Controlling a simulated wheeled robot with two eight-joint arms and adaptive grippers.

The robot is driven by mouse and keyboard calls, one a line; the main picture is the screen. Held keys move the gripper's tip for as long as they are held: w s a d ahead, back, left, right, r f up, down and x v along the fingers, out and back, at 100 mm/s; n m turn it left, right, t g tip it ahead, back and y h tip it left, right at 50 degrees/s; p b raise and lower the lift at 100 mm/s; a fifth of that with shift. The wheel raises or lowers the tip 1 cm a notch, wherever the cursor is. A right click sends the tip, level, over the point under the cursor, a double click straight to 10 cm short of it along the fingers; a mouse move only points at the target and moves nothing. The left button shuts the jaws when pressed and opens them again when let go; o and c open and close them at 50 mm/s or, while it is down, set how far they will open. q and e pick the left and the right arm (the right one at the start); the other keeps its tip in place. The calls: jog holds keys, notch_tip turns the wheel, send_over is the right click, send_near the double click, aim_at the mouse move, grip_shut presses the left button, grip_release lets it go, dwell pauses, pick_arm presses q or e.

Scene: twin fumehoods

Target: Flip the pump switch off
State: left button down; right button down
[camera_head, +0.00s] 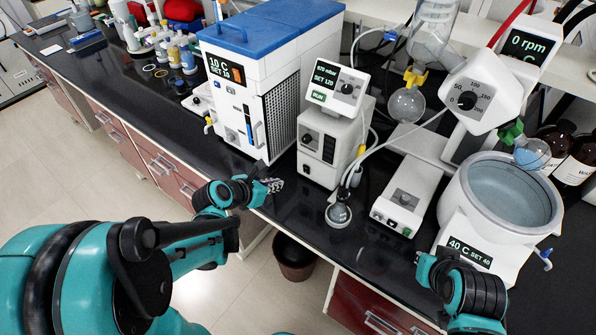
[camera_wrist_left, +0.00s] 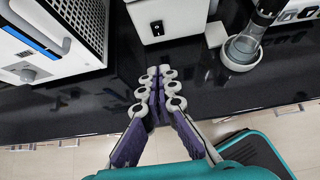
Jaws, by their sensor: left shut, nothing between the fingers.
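The pump (camera_head: 330,145) is a white box with a tilted display reading RUN. Its black rocker switch (camera_head: 306,169) sits low on the front face. The switch also shows in the left wrist view (camera_wrist_left: 157,28), straight ahead of the fingertips; I cannot tell which way it is tipped. My left gripper (camera_head: 278,184) is shut and empty over the bench's front edge, apart from the pump. In the left wrist view its fingertips (camera_wrist_left: 159,70) point at the pump's front, a short gap below the switch. Part of my right arm shows at lower right; its finger state is unclear.
A white chiller (camera_head: 232,105) with a blue lid stands left of the pump. A round flask (camera_head: 338,214) stands right of and in front of it, with tubing above. A hotplate-like box (camera_head: 406,197) and a water bath (camera_head: 464,205) are farther right. Black bench before the pump is clear.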

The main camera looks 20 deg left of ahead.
aim_at(305, 169)
pick_arm(q)
jog(key=shift+f, duration=0.1)
jog(key=b+x, duration=0.3)
jog(key=x, duration=0.7)
jog(key=shift+w+d+f+b, duration=0.1)
jog(key=shift+w+f+b, duration=0.1)
jog(key=shift+b, duration=0.1)
jog(key=shift+w+d+r, duration=0.2)
jog(key=shift+w, duration=0.35)
jog(key=shift+w+d+r, duration=0.15)
jog(key=shift+w+d, duration=0.05)
jog(key=shift+w, duration=0.35)
jog(key=shift+w+d+r, duration=0.15)
jog(key=shift+w+d, duration=0.05)
jog(key=shift+w, duration=0.4)
jog(key=shift+w+d+r, duration=0.1)
jog(key=shift+w+r, duration=0.05)
jog(key=shift+w, duration=0.15)
jog(key=shift+r+p, duration=0.5)
jog(key=shift+r, duration=0.3)
